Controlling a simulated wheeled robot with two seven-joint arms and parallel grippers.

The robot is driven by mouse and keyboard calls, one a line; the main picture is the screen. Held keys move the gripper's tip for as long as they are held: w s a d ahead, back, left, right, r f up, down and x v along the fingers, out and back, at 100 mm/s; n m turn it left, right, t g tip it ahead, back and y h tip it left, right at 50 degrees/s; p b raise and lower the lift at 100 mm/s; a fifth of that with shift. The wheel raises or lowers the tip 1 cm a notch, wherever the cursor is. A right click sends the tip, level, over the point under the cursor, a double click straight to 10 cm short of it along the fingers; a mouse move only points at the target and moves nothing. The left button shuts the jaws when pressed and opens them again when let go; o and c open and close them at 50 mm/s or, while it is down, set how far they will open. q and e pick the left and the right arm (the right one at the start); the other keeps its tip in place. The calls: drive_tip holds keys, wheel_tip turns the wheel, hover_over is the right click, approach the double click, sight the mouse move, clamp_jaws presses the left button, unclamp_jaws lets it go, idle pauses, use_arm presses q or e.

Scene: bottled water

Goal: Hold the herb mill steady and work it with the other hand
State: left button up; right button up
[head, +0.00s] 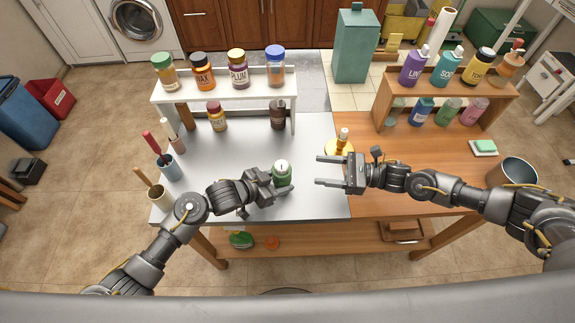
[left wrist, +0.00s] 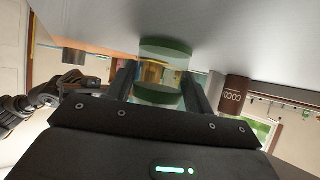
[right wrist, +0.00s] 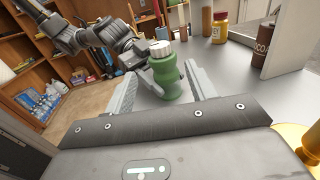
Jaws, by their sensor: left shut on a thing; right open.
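The herb mill (head: 282,172) is green with a pale round top and stands upright near the front of the grey table half. My left gripper (head: 279,181) is shut around it from the left. In the left wrist view the mill (left wrist: 165,72) shows between the fingers, with a clear band of yellowish contents between green parts. My right gripper (head: 320,171) is open and empty to the right of the mill, its fingers pointing at it without touching. In the right wrist view the mill (right wrist: 165,76), with its silvery cap, lies ahead between the open fingers.
A white shelf (head: 225,88) with several jars stands behind, with a dark brown bottle (head: 278,115) beneath. A yellow dish (head: 338,149) with a small bottle sits behind my right gripper. Cups with utensils (head: 170,168) stand at left. The wooden half holds a bottle rack (head: 440,92).

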sight(288, 167)
drive_tip(key=a, duration=0.3)
drive_tip(key=w+a, duration=0.1)
drive_tip(key=a, duration=0.6)
drive_tip(key=shift+w+a, duration=0.25)
drive_tip(key=shift+w, duration=0.1)
drive_tip(key=shift+c, duration=0.4)
drive_tip(key=c, duration=0.9)
